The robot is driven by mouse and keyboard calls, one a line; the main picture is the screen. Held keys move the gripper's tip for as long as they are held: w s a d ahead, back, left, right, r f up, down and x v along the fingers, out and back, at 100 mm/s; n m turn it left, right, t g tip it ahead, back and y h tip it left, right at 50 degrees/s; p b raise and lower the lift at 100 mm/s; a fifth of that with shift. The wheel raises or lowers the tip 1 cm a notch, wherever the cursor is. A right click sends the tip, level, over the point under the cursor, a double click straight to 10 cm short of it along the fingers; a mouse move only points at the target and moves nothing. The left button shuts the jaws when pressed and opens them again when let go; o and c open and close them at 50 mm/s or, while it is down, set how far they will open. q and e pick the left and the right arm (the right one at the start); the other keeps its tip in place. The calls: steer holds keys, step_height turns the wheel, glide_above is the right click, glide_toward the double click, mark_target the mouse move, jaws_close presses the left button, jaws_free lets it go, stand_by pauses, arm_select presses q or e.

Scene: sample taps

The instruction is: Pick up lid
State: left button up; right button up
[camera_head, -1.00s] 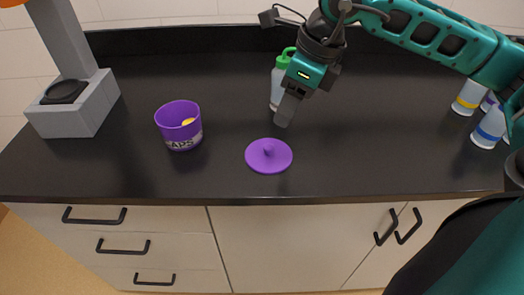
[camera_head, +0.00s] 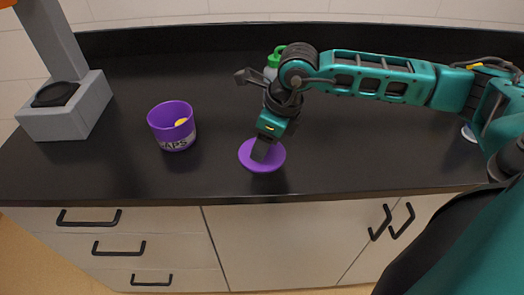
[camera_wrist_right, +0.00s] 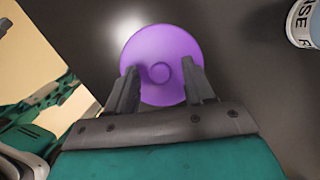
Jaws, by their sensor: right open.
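The purple round lid (camera_head: 246,160) lies flat on the black counter, near its front edge. In the right wrist view the lid (camera_wrist_right: 161,45) shows with its round knob (camera_wrist_right: 160,72) in the middle. My right gripper (camera_head: 259,153) is right over the lid and points down at it. In the right wrist view its two fingers (camera_wrist_right: 164,85) are apart, one on each side of the knob. The gripper is open and holds nothing. Whether the fingertips touch the lid I cannot tell. My left gripper is not in view.
A purple cup (camera_head: 172,127) with lettering and something yellow inside stands left of the lid. A green-capped bottle (camera_head: 271,69) stands behind my right arm, mostly hidden. A grey device (camera_head: 66,112) stands at the far left. A labelled bottle (camera_wrist_right: 305,22) shows in the wrist view.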

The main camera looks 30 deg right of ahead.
steer(key=shift+c, duration=0.4)
jaws_close()
steer(key=shift+r, duration=0.1)
